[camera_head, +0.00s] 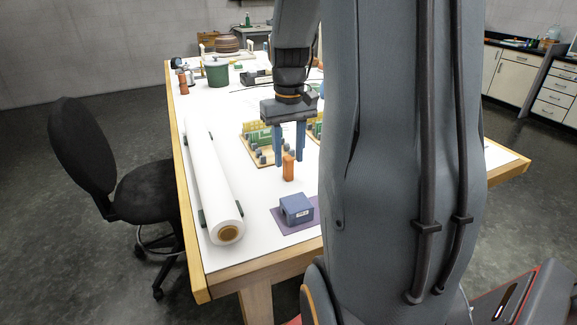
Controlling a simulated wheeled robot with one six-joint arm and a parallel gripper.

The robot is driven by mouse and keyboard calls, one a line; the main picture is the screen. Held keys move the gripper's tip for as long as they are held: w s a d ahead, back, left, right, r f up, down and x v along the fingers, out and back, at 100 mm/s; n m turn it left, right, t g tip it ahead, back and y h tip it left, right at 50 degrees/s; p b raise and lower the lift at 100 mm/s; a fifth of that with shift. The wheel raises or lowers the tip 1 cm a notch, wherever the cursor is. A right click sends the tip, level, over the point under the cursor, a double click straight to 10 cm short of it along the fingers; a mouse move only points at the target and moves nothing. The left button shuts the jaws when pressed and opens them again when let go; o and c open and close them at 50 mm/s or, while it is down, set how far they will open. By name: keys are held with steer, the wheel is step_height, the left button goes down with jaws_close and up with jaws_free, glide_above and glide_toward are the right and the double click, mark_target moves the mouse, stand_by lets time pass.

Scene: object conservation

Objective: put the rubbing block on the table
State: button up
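My gripper (290,162) points down over the table (240,190), its two blue fingers apart. A small upright orange-brown block (288,172) shows between and just below the fingertips. I cannot tell whether the fingers touch it, or whether it stands on the table or hangs above it. A blue block (297,209) with a small white label lies on a purple mat (282,225) near the table's front edge, nearer than the gripper. I cannot tell for sure which of these blocks is the rubbing block.
A long white paper roll (210,175) lies along the table's left side. Boards with green and yellow parts (258,134) lie behind the gripper. A green pot (216,73) stands farther back. A black chair (150,190) is at the left. My arm hides much of the right side.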

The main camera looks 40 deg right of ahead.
mark_target(289, 158)
step_height(289, 158, up, 8)
steer(key=shift+r+b, duration=0.1)
steer(key=shift+b, duration=0.55)
